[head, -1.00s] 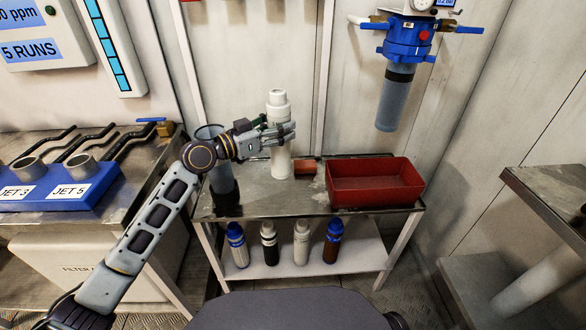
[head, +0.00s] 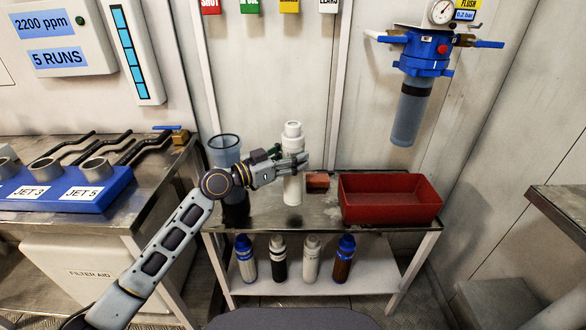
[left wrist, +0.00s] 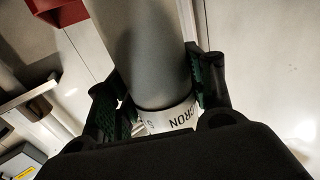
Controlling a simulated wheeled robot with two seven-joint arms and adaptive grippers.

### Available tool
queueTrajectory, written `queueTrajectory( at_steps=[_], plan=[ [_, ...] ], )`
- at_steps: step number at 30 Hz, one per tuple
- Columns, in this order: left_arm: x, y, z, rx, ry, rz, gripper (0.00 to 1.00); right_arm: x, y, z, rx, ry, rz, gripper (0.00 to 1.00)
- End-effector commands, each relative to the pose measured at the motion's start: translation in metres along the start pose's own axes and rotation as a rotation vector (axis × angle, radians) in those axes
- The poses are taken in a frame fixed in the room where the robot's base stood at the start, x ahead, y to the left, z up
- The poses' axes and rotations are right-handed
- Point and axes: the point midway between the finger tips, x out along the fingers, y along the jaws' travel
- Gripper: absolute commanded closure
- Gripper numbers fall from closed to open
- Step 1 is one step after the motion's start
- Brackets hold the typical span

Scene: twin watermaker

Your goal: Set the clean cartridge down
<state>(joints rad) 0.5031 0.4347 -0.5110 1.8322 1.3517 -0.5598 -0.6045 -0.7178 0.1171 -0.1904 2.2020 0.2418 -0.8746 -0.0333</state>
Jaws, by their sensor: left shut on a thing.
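The clean cartridge (head: 292,189) is a white upright cylinder with a stepped cap. My left gripper (head: 296,162) is shut around its middle, above the steel bench top (head: 264,214). I cannot tell whether its base touches the bench. In the left wrist view the cartridge (left wrist: 147,50) runs between the dark fingers of the gripper (left wrist: 155,95), and a white band with partly hidden lettering shows by the fingertips. My right gripper is not in view.
A red tray (head: 390,210) stands to the right, with a small reddish block (head: 317,182) between it and the cartridge. A clear cylinder with a dark base (head: 225,152) stands to the left, behind my arm. Several bottles (head: 311,260) stand on the lower shelf.

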Motion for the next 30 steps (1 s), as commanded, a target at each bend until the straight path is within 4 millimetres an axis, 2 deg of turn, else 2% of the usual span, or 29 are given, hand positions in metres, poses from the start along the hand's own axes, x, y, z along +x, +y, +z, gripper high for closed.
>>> queueTrajectory(
  at_steps=[3,9,26,27,30],
  plan=[
    [0.000,0.000,0.018,-0.003,0.000,0.000,0.75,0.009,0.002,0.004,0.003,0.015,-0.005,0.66],
    [0.000,0.000,0.033,0.000,0.001,0.000,0.75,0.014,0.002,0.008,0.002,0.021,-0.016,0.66],
    [0.000,0.000,0.037,0.000,0.001,0.000,0.75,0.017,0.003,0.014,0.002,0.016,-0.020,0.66],
    [0.000,0.000,0.037,0.000,0.000,0.000,0.42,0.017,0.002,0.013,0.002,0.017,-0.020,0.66],
    [0.000,0.000,0.037,0.000,0.000,0.000,0.29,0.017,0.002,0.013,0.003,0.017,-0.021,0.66]
  ],
)
